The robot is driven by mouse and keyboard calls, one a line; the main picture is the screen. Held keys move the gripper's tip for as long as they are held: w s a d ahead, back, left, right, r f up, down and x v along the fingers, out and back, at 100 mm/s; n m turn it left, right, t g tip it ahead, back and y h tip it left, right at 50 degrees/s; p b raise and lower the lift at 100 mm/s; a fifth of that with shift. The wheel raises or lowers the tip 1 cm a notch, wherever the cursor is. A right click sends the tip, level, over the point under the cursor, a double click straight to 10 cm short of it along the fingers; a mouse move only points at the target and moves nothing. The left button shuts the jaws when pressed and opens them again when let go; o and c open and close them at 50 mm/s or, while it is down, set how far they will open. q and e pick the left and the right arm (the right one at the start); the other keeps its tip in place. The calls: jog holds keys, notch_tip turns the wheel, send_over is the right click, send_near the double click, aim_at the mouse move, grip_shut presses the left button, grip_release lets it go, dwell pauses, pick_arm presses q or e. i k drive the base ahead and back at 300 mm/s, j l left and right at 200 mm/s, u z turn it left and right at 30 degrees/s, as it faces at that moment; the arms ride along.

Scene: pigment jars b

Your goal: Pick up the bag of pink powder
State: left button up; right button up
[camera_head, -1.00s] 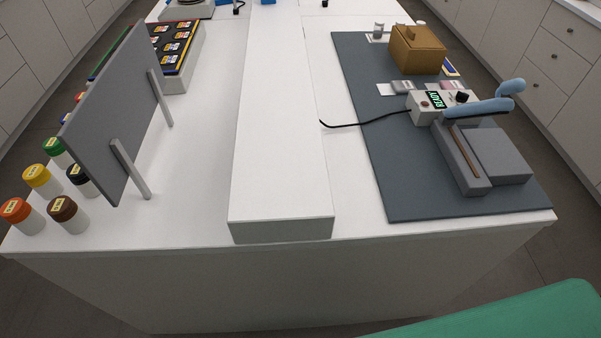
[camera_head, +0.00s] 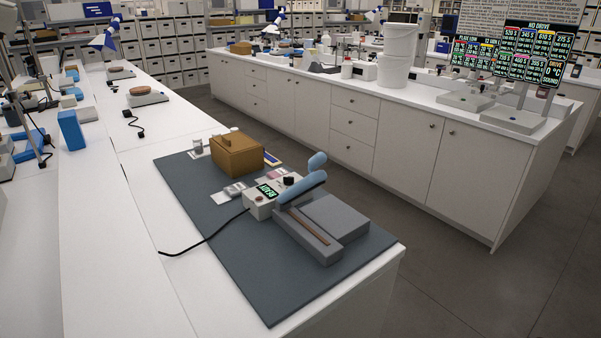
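A small flat bag with a pinkish look (camera_head: 276,173) lies on the dark grey mat (camera_head: 228,258), between the brown box and the heat sealer. It is small and partly hidden, so its contents are hard to make out. Another small greyish bag (camera_head: 234,189) lies to its left, by a white card. Neither of my grippers is in view.
A heat sealer (camera_head: 323,218) with a blue-handled lever and a lit control box (camera_head: 265,201) stands on the mat; its black cable runs left. A brown box (camera_head: 237,155) stands behind the bags. The mat's front left is clear. A second counter (camera_head: 380,128) stands across the aisle.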

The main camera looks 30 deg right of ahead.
aim_at(275, 174)
jog(key=z, duration=0.95)
jog(key=i+l+z, duration=0.15)
jog(key=l, duration=0.2)
jog(key=l+z, duration=0.1)
jog(key=l, duration=0.25)
jog(key=i+l+z, duration=0.3)
jog(key=l, duration=0.3)
jog(key=i+l+z, duration=0.7)
jog(key=i, duration=0.2)
jog(key=i+l+z, duration=0.15)
jog(key=i+z, duration=0.15)
jog(key=i, duration=0.25)
jog(key=i+j+u, duration=0.1)
jog(key=i+u, duration=0.9)
jog(key=u, duration=0.15)
jog(key=i+l+u, duration=0.2)
jog(key=u, duration=0.15)
jog(key=i, duration=0.1)
